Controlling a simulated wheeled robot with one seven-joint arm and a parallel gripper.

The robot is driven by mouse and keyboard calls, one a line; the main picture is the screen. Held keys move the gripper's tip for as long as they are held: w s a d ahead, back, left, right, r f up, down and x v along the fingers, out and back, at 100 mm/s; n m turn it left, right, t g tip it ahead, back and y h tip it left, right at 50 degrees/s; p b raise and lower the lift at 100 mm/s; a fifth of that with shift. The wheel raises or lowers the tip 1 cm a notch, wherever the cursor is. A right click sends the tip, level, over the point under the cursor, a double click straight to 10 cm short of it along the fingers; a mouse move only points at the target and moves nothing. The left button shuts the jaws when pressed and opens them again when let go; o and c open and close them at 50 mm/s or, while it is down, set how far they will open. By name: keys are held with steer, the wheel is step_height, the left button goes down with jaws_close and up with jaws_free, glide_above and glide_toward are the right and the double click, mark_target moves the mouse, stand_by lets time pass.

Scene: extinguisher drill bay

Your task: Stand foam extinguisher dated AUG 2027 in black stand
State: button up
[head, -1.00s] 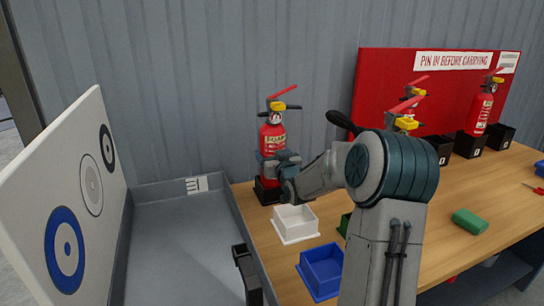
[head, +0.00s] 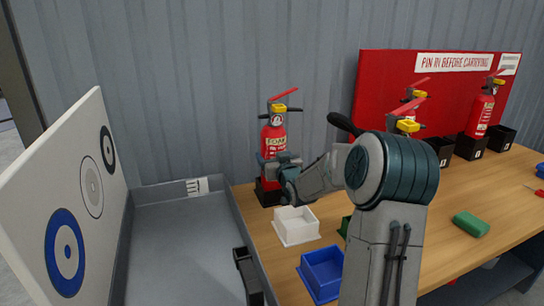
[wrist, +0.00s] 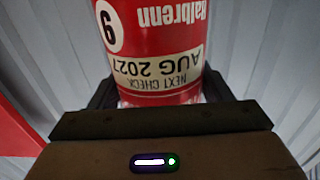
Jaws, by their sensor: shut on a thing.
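A red extinguisher (head: 273,133) with a FOAM label, a yellow collar and a red lever stands upright at the back left of the bench. My gripper (head: 278,166) is shut on its body from the right side.
A white tray (head: 296,226) and a blue tray (head: 322,272) lie in front of the stand. More extinguishers, such as one at the right (head: 482,112), stand in black stands by the red board (head: 385,80). A grey tray-like surface (head: 185,235) lies left. A green block (head: 471,223) lies right.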

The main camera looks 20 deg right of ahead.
mark_target(274, 136)
steer(key=shift+d+r, duration=0.15)
steer(key=shift+r, duration=0.05)
steer(key=shift+s+a+r+p, duration=0.15)
steer(key=shift+r+p, duration=0.7)
steer(key=shift+r, duration=0.9)
steer(key=shift+r+p, duration=0.75)
steer(key=shift+r, duration=0.7)
